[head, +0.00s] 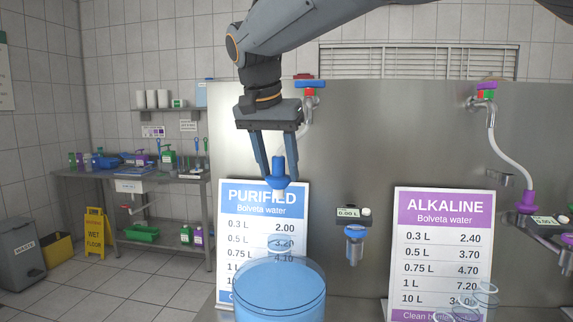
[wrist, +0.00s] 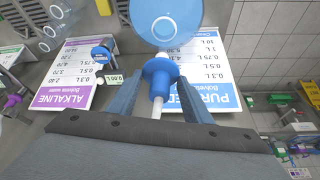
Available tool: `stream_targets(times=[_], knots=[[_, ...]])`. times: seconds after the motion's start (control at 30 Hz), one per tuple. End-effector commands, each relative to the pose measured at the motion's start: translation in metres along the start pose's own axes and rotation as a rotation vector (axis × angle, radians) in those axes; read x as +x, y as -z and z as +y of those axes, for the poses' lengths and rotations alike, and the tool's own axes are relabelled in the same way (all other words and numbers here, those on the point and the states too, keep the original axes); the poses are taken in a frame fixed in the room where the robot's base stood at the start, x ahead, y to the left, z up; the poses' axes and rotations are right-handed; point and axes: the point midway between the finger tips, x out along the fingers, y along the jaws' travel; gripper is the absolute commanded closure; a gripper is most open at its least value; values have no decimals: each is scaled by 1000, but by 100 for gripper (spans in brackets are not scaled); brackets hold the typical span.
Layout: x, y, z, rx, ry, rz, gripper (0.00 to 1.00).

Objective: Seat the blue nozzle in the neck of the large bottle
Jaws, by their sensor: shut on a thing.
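My gripper (head: 278,181) points down in the head view, its two blue-grey fingers shut on the blue nozzle (head: 278,167). The nozzle is upright, with a wide collar and a pale tip below. The large bottle (head: 280,295) is clear blue and stands below it, at the bottom of the picture. Its open neck (head: 279,243) is under the nozzle, with a visible gap between them. In the wrist view the nozzle (wrist: 158,72) sits between the fingers, and the bottle's neck ring (wrist: 165,28) shows just beyond it.
A PURIFIED price board (head: 235,215) stands behind the bottle and an ALKALINE board (head: 445,235) stands to the right. A blue tap with a meter (head: 355,240) is on the steel panel between them. Clear empty bottles (head: 467,305) are at the lower right.

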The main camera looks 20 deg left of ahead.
Motion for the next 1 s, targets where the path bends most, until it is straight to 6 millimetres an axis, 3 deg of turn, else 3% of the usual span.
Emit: stream_targets(times=[1.0], knots=[[34,-14,0,0,0,0,78]])
